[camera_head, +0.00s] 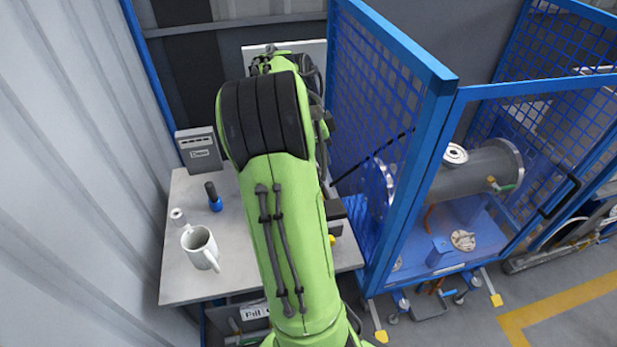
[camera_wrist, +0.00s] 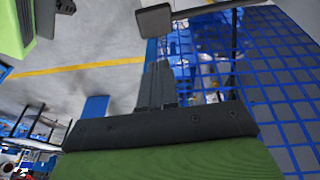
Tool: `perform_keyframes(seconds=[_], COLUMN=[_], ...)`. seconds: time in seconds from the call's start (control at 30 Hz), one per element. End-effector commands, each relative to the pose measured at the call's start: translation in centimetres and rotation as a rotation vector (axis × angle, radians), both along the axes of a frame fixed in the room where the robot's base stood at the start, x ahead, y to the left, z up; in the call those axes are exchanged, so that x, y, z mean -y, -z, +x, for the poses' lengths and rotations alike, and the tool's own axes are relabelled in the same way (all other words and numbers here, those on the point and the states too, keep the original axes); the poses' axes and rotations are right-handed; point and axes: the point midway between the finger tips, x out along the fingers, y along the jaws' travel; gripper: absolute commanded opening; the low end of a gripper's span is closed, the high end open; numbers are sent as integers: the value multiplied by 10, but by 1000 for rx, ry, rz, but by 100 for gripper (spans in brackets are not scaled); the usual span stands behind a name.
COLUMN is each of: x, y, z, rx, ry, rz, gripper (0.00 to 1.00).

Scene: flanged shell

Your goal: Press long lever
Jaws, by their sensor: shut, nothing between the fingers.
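A thin dark rod (camera_head: 372,157), which looks like the long lever, slants up to the right from beside my arm across the blue mesh. Its lower end is hidden by my arm. In the wrist view a dark flat block (camera_wrist: 154,20) with a thin bar (camera_wrist: 205,9) shows beyond the fingertips; I cannot tell whether it is the same lever. My gripper (camera_wrist: 158,66) is shut and empty, its two fingers side by side. A gap seems to separate the fingertips from the block. In the head view my arm hides the gripper.
A blue mesh cage (camera_head: 440,90) stands right of my arm, with a grey flanged shell (camera_head: 465,175) inside. The table (camera_head: 185,280) on the left carries a white mug (camera_head: 200,247), a blue-black tool (camera_head: 213,197) and a grey box (camera_head: 198,150). Floor is clear at lower right.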

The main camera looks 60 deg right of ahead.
Motion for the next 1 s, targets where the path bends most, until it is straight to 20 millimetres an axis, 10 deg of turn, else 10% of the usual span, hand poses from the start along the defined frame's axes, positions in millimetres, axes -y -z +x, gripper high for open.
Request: perform_keyframes(seconds=[0.47, 1.0], x=[8, 18], y=[10, 116], z=[-6, -33], rx=[-13, -15], ry=[50, 49], rz=[-8, -3], gripper=[0, 0])
